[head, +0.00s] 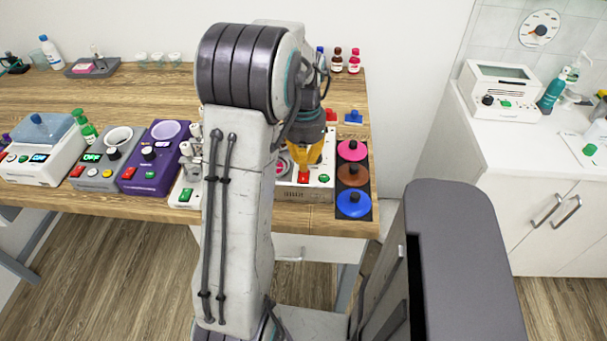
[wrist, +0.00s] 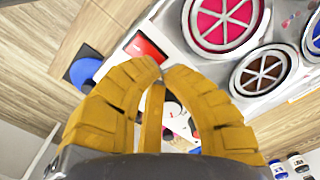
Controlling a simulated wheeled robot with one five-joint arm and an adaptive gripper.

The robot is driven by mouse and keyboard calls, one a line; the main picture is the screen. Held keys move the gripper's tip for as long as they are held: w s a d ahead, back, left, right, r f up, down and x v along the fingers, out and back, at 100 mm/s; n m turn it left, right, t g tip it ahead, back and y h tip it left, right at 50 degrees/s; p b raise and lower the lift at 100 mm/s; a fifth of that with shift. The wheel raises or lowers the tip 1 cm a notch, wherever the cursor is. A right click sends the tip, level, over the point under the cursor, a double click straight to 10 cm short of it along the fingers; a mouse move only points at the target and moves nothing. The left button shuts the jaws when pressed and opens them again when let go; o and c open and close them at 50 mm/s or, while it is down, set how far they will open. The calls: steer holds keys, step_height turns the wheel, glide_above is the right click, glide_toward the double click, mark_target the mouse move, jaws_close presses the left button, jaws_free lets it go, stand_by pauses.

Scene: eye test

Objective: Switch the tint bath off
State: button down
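The tint bath appears to be the pale box (head: 291,193) under my gripper at the front of the wooden table. In the wrist view its white top (wrist: 178,42) has pink, brown and blue round wells with spoked covers. A red switch (head: 304,177) is on its front; it also shows in the wrist view (wrist: 148,47). My yellow gripper (head: 305,165) is just above the switch, fingers together at the tips and empty. I cannot tell whether the tips touch the switch. My arm hides the left part of the box.
Left along the table stand a purple device (head: 152,165), a grey device (head: 98,176) and a white device (head: 45,160). A dark strip with pink, brown and blue lids (head: 352,204) lies right of the box. A white counter (head: 520,140) stands farther right.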

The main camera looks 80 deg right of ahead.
steer(key=shift+f+b, duration=0.5)
steer(key=shift+f, duration=0.2)
stand_by(0.3)
steer(key=shift+r, duration=0.15)
steer(key=shift+r+p, duration=2.95)
steer(key=shift+r, duration=0.45)
